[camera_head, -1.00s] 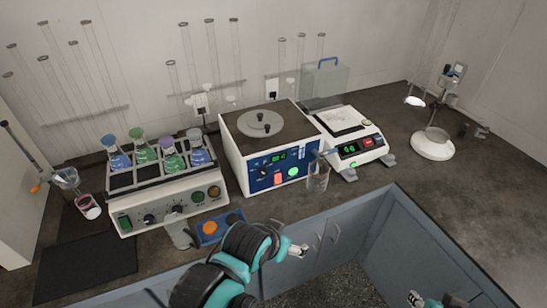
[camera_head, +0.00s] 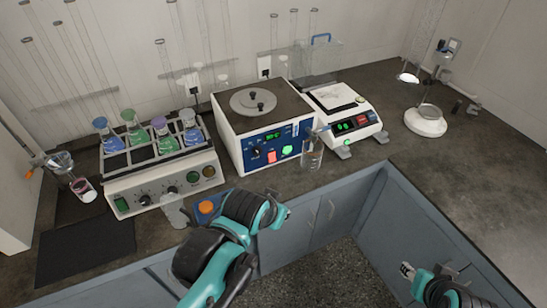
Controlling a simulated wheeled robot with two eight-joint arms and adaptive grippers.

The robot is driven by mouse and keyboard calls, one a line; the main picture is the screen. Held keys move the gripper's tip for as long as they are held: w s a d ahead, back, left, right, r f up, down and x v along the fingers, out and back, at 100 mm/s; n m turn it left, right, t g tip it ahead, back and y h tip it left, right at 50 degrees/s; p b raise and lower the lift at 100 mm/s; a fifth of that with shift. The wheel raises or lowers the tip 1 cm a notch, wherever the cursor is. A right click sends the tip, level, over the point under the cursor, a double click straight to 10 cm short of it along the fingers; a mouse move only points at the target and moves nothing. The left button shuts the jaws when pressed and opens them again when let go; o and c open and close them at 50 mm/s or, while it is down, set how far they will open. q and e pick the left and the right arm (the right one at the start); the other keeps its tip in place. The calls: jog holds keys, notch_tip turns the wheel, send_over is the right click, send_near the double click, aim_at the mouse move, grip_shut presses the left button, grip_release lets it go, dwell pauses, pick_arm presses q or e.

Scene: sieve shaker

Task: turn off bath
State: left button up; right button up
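A white box-shaped bath (camera_head: 237,141) with a round grey lid (camera_head: 258,101) stands at the middle of the bench. Its blue front panel (camera_head: 258,155) has a lit green display, a dark knob, a red button (camera_head: 272,157) and a bright green button (camera_head: 288,150). My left gripper (camera_head: 284,212) is in front of and below the panel, apart from it, mostly hidden behind its own arm. My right gripper (camera_head: 407,271) is low at the right, over the floor gap and away from the bath. The finger opening of both is too small or hidden to tell.
A glass beaker (camera_head: 312,154) stands at the panel's right end. A flask shaker (camera_head: 163,184) stands left, with a clear vessel (camera_head: 174,212) and a blue-orange item (camera_head: 208,207) before it. A balance (camera_head: 352,124) stands right of the bath. The right bench is mostly clear.

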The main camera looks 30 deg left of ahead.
aim_at(272, 157)
pick_arm(q)
jog(key=shift+m+g, duration=0.6)
jog(key=shift+m, duration=0.3)
jog(key=w+r, duration=0.1)
jog(key=w, duration=0.1)
jog(key=w+a+r+p, duration=0.1)
jog(key=w+r+p, duration=0.1)
jog(key=w+r, duration=0.1)
jog(key=shift+w+a, duration=0.35)
grip_shut()
jog(key=w+a+f+m+g+y+p, duration=0.1)
jog(key=w+a+f+m+g+p, duration=0.1)
jog(key=w, duration=0.6)
jog(key=w+a+f+m+g+p, duration=0.2)
jog(key=w+a+m+p, duration=0.1)
jog(key=w, duration=0.5)
jog(key=shift+a+y+p, duration=0.4)
jog(key=shift+a+p, duration=0.4)
jog(key=shift+a, duration=0.3)
jog(key=shift+f, duration=0.1)
